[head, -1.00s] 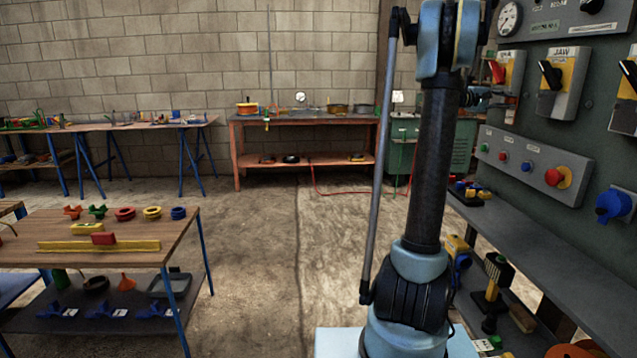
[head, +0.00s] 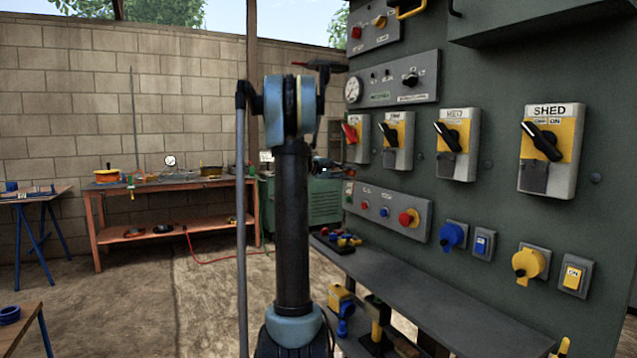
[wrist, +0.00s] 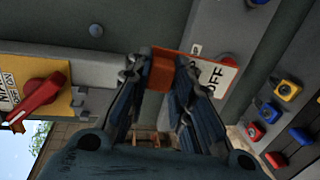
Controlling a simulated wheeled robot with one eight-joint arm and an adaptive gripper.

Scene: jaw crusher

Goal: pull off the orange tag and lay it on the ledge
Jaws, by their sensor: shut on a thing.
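In the wrist view my gripper (wrist: 162,78) is shut on the orange tag (wrist: 161,70), with a dark finger on each side of it. A red switch handle (wrist: 38,102) on a yellow plate is to the left. In the head view the tag cannot be made out, and my arm hides part of that area. The grey ledge (head: 430,295) runs along the panel's foot.
The panel carries several rotary switches, including SHED (head: 548,150), and a button box (head: 385,212). Small items (head: 343,241) sit at the ledge's far end; its middle looks clear. Tools stand below it. An orange bench (head: 165,188) is at the back wall.

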